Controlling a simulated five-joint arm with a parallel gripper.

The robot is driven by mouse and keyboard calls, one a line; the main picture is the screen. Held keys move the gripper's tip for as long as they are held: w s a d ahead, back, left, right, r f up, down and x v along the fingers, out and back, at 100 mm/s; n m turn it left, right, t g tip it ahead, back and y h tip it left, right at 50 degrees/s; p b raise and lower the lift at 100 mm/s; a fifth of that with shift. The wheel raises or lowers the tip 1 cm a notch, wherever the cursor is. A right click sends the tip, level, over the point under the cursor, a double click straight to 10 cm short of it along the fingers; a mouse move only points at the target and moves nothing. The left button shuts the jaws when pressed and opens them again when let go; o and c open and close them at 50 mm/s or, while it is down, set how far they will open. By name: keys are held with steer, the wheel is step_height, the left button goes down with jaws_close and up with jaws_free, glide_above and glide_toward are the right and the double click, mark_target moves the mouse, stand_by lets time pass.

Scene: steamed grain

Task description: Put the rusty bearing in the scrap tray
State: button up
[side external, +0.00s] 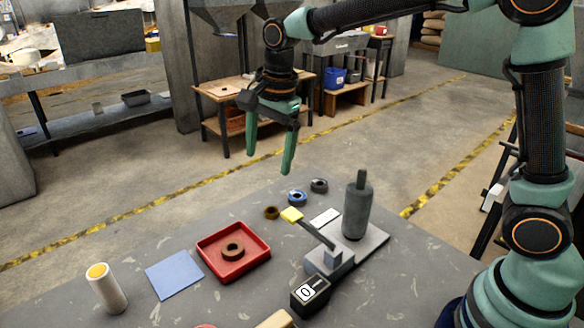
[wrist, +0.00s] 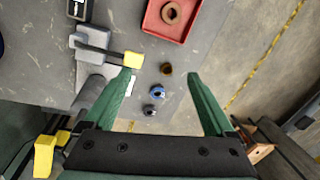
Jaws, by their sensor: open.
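The red tray (side external: 215,246) stands on the grey table, with a reddish-brown ring (side external: 233,250) lying inside it. A smaller brown ring-shaped bearing (side external: 271,212) lies on the table just beyond the tray's far right corner. My gripper (side external: 269,162) is open and empty, pointing down, well above the table. In the wrist view the small brown bearing (wrist: 166,68) appears between my fingertips (wrist: 160,74), below them and apart. The tray (wrist: 163,35) and the ring in it (wrist: 172,12) show at the top of that view.
A blue bearing (side external: 297,198) and a grey bearing (side external: 319,185) lie close beside the brown one. A yellow-tipped lever (side external: 291,214) reaches near it from a fixture with a tall grey cylinder (side external: 357,207). A blue sheet (side external: 174,275) and a white cylinder (side external: 107,291) are left.

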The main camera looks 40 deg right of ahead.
steer(key=s+d+r+n+t, duration=0.2)
steer(key=s+d+n+t, duration=0.1)
steer(key=s+d+n, duration=0.8)
steer(key=s+n, duration=0.4)
steer(key=shift+s+d+r+t+h, duration=0.15)
steer(key=shift+s+d+t+h, duration=0.05)
steer(key=shift+s+t+h, duration=0.1)
